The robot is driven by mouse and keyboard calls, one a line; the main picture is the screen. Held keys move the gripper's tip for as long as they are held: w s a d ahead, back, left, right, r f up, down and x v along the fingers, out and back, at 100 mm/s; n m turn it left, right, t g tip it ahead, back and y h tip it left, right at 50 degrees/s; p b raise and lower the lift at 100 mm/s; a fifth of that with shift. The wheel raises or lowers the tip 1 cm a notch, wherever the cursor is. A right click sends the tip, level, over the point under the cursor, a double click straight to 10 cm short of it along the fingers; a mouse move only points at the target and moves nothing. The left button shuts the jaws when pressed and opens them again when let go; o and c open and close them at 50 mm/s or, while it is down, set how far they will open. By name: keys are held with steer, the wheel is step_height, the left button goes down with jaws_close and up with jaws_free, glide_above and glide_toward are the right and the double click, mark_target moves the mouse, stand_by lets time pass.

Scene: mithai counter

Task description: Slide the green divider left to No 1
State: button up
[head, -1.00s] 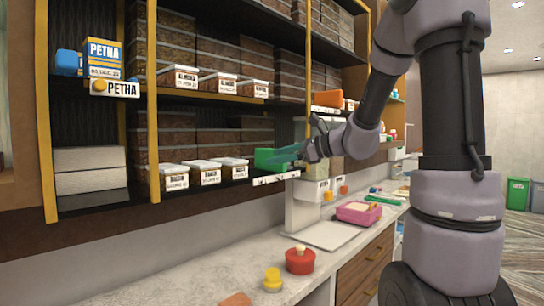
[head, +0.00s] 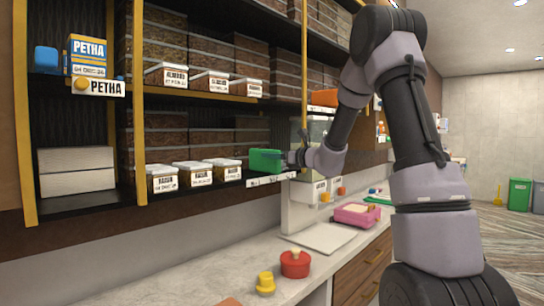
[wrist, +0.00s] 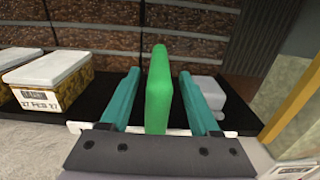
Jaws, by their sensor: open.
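The green divider (head: 265,160) stands upright on the middle shelf, right of the row of raisin tubs (head: 192,174). In the wrist view the divider (wrist: 159,92) is a tall narrow slab between the two teal fingers of my gripper (wrist: 159,76). The fingers are open, one on each side, with a visible gap to the divider on both sides. In the head view my gripper (head: 294,158) is at the divider's right, its fingers mostly hard to make out. A white label strip (head: 268,181) runs along the shelf edge below; its text is unreadable.
A raisin tub (wrist: 48,78) stands left of the divider with bare dark shelf between. A grey-white block (wrist: 209,92) lies behind the right finger, and a yellow post (wrist: 292,100) rises farther right. Almond tubs (head: 210,82) are on the shelf above.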

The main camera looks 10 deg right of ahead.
steer(key=shift+w+a, duration=0.35)
steer(key=shift+w, duration=0.05)
steer(key=shift+c, duration=0.3)
jaws_close()
steer(key=shift+s, duration=0.1)
stand_by(0.9)
